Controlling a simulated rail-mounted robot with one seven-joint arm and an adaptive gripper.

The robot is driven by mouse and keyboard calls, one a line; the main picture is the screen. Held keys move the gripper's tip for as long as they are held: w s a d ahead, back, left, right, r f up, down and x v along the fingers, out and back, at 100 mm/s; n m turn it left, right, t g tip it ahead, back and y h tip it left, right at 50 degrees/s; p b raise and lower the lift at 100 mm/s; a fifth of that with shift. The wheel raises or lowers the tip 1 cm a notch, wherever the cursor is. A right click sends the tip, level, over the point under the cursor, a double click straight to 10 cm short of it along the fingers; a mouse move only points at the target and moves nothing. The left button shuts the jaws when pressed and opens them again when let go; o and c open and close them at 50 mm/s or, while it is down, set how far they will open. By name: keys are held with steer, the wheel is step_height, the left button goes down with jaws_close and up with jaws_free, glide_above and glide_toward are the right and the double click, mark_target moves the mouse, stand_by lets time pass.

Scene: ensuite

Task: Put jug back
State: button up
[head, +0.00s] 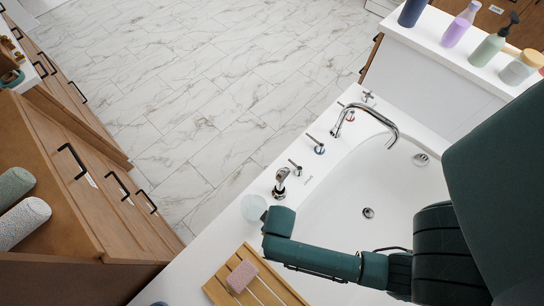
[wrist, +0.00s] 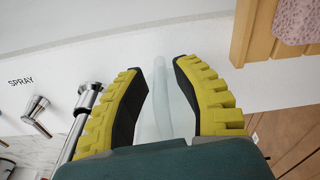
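A clear, pale glass jug (head: 254,207) stands on the white tub ledge, left of the chrome hand-shower fitting in the head view. My gripper (wrist: 157,68) has its two yellow fingers with black pads on either side of the jug's translucent glass (wrist: 161,100) in the wrist view. The glass shows between the pads, but I cannot tell whether both pads touch it. In the head view my green wrist covers part of the jug's right side and the fingers are hidden.
A slatted wooden bath tray (head: 222,287) with a pink sponge (head: 242,276) lies close below the jug. The chrome faucet (head: 366,112) and several handles line the tub edge. Bottles stand on the far ledge (head: 432,28). The tub basin (head: 345,205) is empty.

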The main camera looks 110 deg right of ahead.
step_height(320, 180, up, 12)
steer(key=a+p, duration=0.1)
steer(key=p, duration=0.2)
steer(key=shift+s+a+p, duration=0.15)
steer(key=shift+s+p, duration=0.2)
steer(key=shift+p, duration=0.05)
steer(key=shift+r, duration=0.1)
steer(key=w+d+r+n+t+h, duration=0.2)
steer(key=w+r+n+t, duration=0.5)
steer(key=w+r, duration=1.65)
steer(key=w+a+r+t, duration=0.3)
steer(key=w+r+t, duration=0.1)
steer(key=r, duration=0.4)
steer(key=w+a+r+t, duration=0.2)
steer(key=w+r+t, duration=0.2)
steer(key=r, duration=0.3)
steer(key=s+a+r+n+t+y, duration=0.1)
steer(key=a+r+t, duration=0.2)
steer(key=r, duration=0.6)
steer(key=s+a+r+n+t+y, duration=0.1)
steer(key=a+r+n+t, duration=0.1)
steer(key=r, duration=0.7)
steer(key=shift+s+a+t+y, duration=0.2)
steer(key=shift+a+t+y, duration=0.2)
steer(key=shift+a+t, duration=0.4)
